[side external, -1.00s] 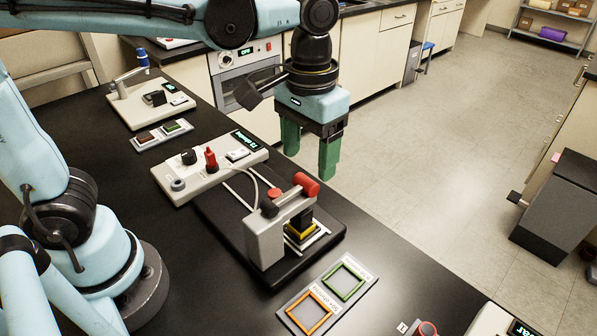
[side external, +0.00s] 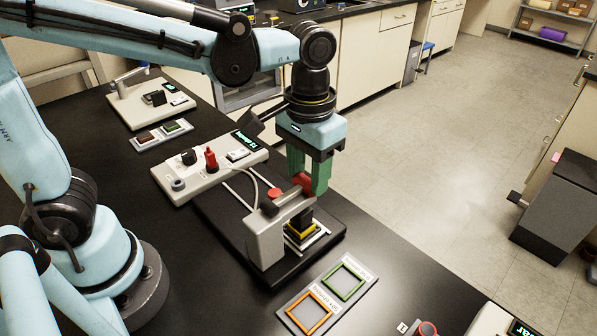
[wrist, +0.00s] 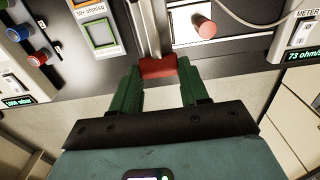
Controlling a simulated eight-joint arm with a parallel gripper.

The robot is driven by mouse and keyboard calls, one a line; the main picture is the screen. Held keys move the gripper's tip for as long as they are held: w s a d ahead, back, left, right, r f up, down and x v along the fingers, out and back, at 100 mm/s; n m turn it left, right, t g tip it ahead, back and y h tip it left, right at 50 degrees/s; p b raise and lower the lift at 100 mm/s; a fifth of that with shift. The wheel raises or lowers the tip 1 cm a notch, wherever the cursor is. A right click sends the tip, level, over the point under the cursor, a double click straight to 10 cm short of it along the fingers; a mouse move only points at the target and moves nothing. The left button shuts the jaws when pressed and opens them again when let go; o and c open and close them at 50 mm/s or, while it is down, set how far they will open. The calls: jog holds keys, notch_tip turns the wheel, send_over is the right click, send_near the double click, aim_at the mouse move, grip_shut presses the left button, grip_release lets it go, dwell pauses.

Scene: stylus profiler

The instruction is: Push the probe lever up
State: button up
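The probe lever is a grey arm on an upright grey stand (side external: 265,240), with a red cylindrical handle (side external: 302,182) at its end. The handle also shows in the wrist view (wrist: 158,67). My gripper (side external: 309,188) points down over the handle. In the wrist view its green fingers (wrist: 158,75) stand at both ends of the handle, with no clear gap, so it looks shut on it. A black and yellow probe head (side external: 300,230) hangs under the arm over a pale stage. The near finger partly hides the handle in the side view.
A grey meter box (side external: 210,172) with a red switch and a display stands behind the stand, joined by a cable. A tray with orange and green frames (side external: 328,300) lies in front. Another instrument (side external: 150,100) stands farther back. The table edge is close at right.

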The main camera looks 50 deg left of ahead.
aim_at(307, 178)
grip_shut()
jog(key=shift+r, duration=0.1)
jog(key=s+r+t, duration=0.1)
jog(key=t, duration=0.1)
jog(key=r+t, duration=0.1)
jog(key=t, duration=0.1)
jog(key=shift+s+r, duration=0.2)
jog(key=shift+s, duration=0.15)
jog(key=s+r+t, duration=0.1)
jog(key=t, duration=0.2)
jog(key=shift+s+r+t, duration=0.3)
jog(key=shift+s+r, duration=0.05)
jog(key=shift+s, duration=0.05)
jog(key=shift+s+r, duration=0.25)
jog(key=shift+s, duration=0.25)
jog(key=o, duration=0.8)
grip_release()
